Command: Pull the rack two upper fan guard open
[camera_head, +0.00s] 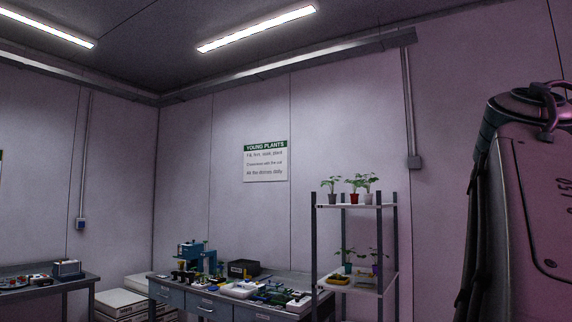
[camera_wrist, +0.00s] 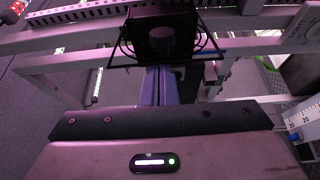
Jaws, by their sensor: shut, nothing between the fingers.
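A dark square fan unit (camera_wrist: 163,40) with a round centre and thin curved wires at its sides shows at the top middle of the wrist view. I take it to be a rack fan with its guard; which rack it belongs to cannot be read. My gripper (camera_wrist: 160,72) points at it from below, its two bluish fingers together and empty. The fingertips are close under the fan's lower edge; whether they touch it I cannot tell. My gripper's body hides what lies below. The fan and gripper are not in the head view.
Pale rack beams (camera_wrist: 65,62) run on both sides of the fan. A white ruler-like strip (camera_wrist: 296,118) is at the right. In the head view, a plant shelf (camera_head: 357,206) and a workbench (camera_head: 185,298) with tools stand by the far wall, under a sign (camera_head: 265,161).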

